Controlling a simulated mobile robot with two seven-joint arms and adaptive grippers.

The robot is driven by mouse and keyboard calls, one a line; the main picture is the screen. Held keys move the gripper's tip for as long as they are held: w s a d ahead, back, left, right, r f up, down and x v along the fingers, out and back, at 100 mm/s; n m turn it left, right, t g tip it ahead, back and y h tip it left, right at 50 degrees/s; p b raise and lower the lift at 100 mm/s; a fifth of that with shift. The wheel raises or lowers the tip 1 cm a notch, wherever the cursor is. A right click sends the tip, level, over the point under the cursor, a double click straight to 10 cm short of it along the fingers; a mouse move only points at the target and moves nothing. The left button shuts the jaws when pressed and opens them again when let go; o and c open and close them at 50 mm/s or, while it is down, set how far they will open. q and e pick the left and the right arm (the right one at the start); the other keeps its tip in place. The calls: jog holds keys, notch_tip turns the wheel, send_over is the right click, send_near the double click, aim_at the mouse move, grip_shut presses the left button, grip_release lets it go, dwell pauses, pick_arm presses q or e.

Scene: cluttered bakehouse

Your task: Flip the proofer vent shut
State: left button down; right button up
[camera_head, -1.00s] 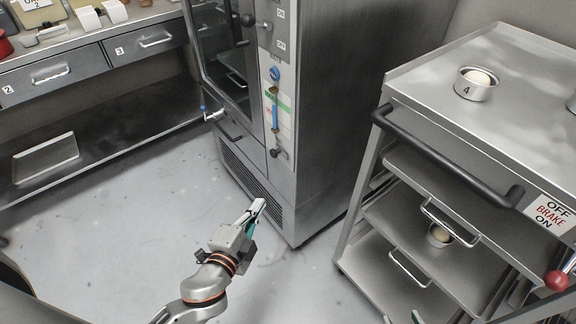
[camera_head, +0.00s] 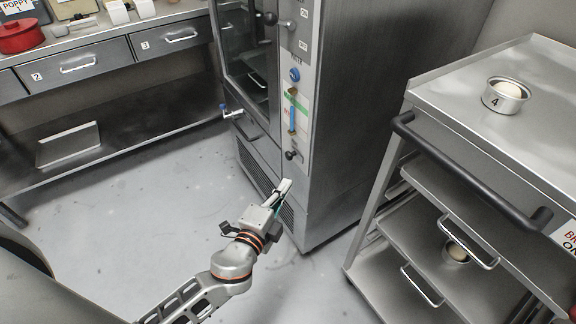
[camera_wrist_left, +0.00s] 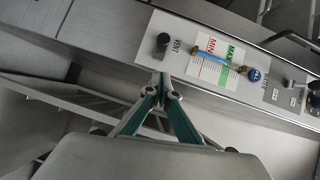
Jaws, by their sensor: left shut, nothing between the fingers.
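The proofer (camera_head: 365,80) is a tall steel cabinet with a glass door. Its vent (camera_head: 290,155) is a small lever with a dark knob low on the front control strip. In the left wrist view the dark vent knob (camera_wrist_left: 163,41) stands beside the word VENT, just beyond my fingertips. My left gripper (camera_head: 286,184) is shut and empty, a little below the knob in the head view. In the wrist view my left gripper (camera_wrist_left: 161,78) appears apart from the knob. My right gripper is not in view.
A blue sight tube (camera_head: 292,118) and a blue button (camera_head: 294,74) sit above the vent. A steel rack trolley (camera_head: 440,85) with a dark handle (camera_head: 470,175) stands at right. Floor between is clear.

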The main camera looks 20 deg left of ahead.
pick_arm(q)
send_near(295, 155)
jog(key=w+d, duration=0.2)
jog(key=d, duration=0.1)
jog(key=shift+w+a+f+b, duration=0.15)
jog(key=shift+w+a+b, duration=0.15)
jog(key=shift+w+a, duration=0.95)
jog(key=shift+a, duration=0.1)
jog(key=w+a, duration=0.1)
jog(key=a, duration=0.1)
jog(key=w+a, duration=0.2)
